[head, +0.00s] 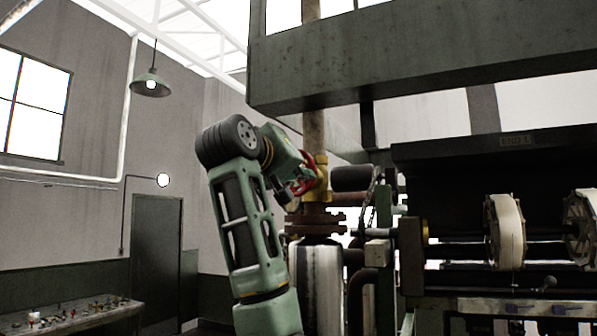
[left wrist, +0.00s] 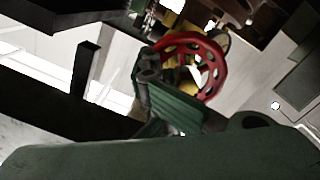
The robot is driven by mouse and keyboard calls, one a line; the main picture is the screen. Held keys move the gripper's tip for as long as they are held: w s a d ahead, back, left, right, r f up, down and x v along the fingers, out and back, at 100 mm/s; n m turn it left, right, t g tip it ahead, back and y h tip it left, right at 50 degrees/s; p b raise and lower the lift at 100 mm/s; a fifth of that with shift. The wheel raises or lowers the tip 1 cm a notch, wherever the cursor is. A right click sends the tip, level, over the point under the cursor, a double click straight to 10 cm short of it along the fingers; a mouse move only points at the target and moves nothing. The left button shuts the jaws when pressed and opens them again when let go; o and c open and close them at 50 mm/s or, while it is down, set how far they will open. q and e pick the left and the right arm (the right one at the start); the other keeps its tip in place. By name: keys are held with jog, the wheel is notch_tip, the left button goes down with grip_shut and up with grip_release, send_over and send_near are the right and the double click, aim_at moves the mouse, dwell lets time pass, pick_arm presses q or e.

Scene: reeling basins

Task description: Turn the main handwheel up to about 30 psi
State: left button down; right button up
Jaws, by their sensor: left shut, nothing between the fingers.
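The red handwheel (head: 305,186) sits on a yellow valve body (head: 321,172) on the vertical pipe, partly hidden by my left arm in the head view. In the left wrist view the handwheel (left wrist: 221,72) shows as a red ring with spokes, tilted. My left gripper (head: 288,194) is shut and empty at the wheel. In the left wrist view its fingers (left wrist: 150,68) overlap the left side of the rim; I cannot tell whether they touch it. No pressure reading is legible. My right gripper is out of view.
A dark overhead beam (head: 400,70) hangs above the pipe. A rusty flange (head: 316,222) lies below the valve. Reeling machinery (head: 505,230) stands at right. A cluttered bench (head: 70,315) is at lower left, near a dark door (head: 156,255). The space left of my arm looks clear.

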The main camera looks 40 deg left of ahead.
pick_arm(q)
jog(key=a+n, duration=0.1)
jog(key=n, duration=0.6)
jog(key=s+n, duration=0.1)
jog(key=n, duration=0.6)
jog(key=a+n, duration=0.1)
jog(key=n, duration=0.7)
jog(key=shift+s+a+f, duration=0.25)
jog(key=shift+a, duration=0.1)
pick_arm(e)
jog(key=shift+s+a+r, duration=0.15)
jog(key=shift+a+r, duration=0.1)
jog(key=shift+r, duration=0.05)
pick_arm(q)
jog(key=c, duration=2.5)
grip_release()
